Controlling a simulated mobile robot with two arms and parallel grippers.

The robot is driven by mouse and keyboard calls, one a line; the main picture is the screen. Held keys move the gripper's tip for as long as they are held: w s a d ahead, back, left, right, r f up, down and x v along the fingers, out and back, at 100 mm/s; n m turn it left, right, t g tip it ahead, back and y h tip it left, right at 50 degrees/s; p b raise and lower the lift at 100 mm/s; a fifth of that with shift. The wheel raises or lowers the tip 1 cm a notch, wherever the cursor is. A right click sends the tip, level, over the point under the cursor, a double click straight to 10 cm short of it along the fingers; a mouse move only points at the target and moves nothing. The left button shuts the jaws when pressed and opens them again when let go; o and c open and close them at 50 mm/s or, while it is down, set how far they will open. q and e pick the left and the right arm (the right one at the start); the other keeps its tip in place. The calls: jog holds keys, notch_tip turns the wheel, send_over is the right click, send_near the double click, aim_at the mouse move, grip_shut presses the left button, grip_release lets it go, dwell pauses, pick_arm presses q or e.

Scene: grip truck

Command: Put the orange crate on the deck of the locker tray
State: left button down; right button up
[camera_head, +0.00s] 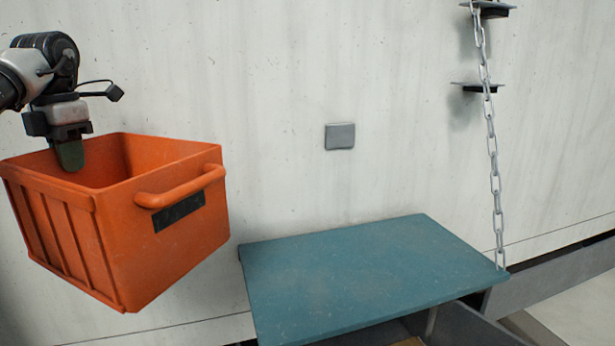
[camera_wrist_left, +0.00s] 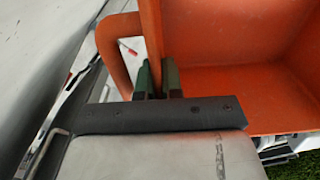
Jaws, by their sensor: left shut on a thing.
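The orange crate (camera_head: 170,240) hangs in the air at the left of the head view, upright and slightly tilted. My left gripper (camera_head: 70,155) is shut on its far wall, with one finger showing inside the crate. In the left wrist view the fingers of my left gripper (camera_wrist_left: 157,80) pinch the wall of the crate (camera_wrist_left: 225,95) next to a handle. The crate looks empty where I can see inside. The teal deck of the locker tray (camera_head: 365,275) is flat and bare, to the right of the crate and lower. My right gripper is not in view.
A chain (camera_head: 493,150) hangs from a bracket down to the deck's right corner. A pale wall (camera_head: 270,90) with a small grey plate (camera_head: 340,136) stands behind. A grey bin edge (camera_head: 470,325) lies below the deck at the right.

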pick_arm(q)
jog(key=s+a+f+n, duration=0.2)
jog(key=s+a, duration=0.2)
jog(key=a, duration=0.6)
jog(key=d+f+m, duration=0.3)
jog(key=w+d+f+m, duration=0.1)
jog(key=d+f+m, duration=0.2)
jog(key=f, duration=0.1)
jog(key=d+f+m, duration=0.3)
jog(key=m, duration=0.1)
jog(key=shift+w+d+f, duration=0.2)
jog(key=shift+w+d, duration=0.05)
jog(key=s+d+f+m, duration=0.7)
jog(key=d+f+m, duration=0.2)
jog(key=d+m, duration=0.1)
jog(key=s+d+f+m, duration=0.7)
jog(key=d+f+m, duration=0.3)
jog(key=m, duration=0.3)
jog(key=shift+s+d, duration=0.4)
jog(key=shift+d, duration=0.3)
jog(key=shift+f, duration=0.15)
